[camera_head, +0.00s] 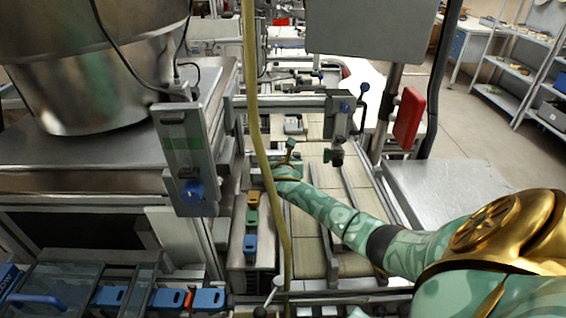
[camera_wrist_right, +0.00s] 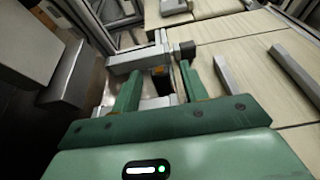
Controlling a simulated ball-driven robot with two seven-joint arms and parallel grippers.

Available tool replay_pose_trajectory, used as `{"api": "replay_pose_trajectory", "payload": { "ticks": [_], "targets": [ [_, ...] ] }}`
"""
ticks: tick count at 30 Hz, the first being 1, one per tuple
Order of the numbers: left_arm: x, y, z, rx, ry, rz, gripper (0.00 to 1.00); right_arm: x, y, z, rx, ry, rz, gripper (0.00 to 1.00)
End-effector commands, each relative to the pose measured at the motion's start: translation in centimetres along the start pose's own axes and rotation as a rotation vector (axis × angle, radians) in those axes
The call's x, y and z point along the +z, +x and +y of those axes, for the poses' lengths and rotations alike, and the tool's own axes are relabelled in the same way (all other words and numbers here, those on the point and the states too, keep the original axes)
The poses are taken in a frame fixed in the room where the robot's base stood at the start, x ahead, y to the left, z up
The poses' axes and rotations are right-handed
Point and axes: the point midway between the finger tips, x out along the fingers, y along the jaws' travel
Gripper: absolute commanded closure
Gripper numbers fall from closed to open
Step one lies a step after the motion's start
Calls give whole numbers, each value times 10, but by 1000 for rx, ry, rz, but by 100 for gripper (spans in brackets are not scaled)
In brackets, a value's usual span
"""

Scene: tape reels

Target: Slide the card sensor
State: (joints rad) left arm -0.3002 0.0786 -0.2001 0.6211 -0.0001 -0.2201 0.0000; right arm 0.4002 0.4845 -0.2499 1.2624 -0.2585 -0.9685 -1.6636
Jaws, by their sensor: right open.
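My right gripper (camera_head: 283,160) is over the left side of the tiled conveyor, beside the metal rail. In the right wrist view its two green fingers (camera_wrist_right: 159,72) are apart and open. A grey metal bracket with a dark end knob (camera_wrist_right: 140,60) lies across and just beyond the fingertips, and a small dark piece with a blue and orange spot shows between the fingers. This fitting may be the card sensor; I cannot tell for sure, nor whether the fingers touch it. In the head view my gripper and forearm hide most of that spot. My left gripper is not in view.
A yellow hose (camera_head: 256,120) hangs in front of the rail. Blue, green and yellow blocks (camera_head: 251,220) line the rail below the gripper. A grey gantry bar (camera_head: 285,102) crosses behind, and a red box (camera_head: 408,115) stands right. A bare metal table (camera_head: 450,185) lies farther right.

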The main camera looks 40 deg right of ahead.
Motion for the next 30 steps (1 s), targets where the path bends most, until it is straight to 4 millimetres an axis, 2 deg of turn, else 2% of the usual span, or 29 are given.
{"api": "replay_pose_trajectory", "payload": {
  "ticks": [2,6,7,11,18,25,26,27,28,30],
  "targets": [
    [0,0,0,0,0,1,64,0,0,0,0,0,0,59],
    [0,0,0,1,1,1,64,0,0,0,0,0,0,98],
    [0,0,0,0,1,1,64,0,0,0,0,0,0,100],
    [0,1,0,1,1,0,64,1,2,0,0,0,-1,100],
    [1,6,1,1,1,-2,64,8,25,-1,-2,0,-2,100],
    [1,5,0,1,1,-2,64,8,25,0,-1,0,-1,100],
    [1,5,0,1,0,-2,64,8,25,0,-1,0,-1,76],
    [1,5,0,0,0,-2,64,8,25,0,-1,0,-1,65],
    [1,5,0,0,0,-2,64,8,25,0,-1,0,-1,56],
    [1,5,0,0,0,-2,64,8,25,0,-1,0,-1,56]
  ]
}}
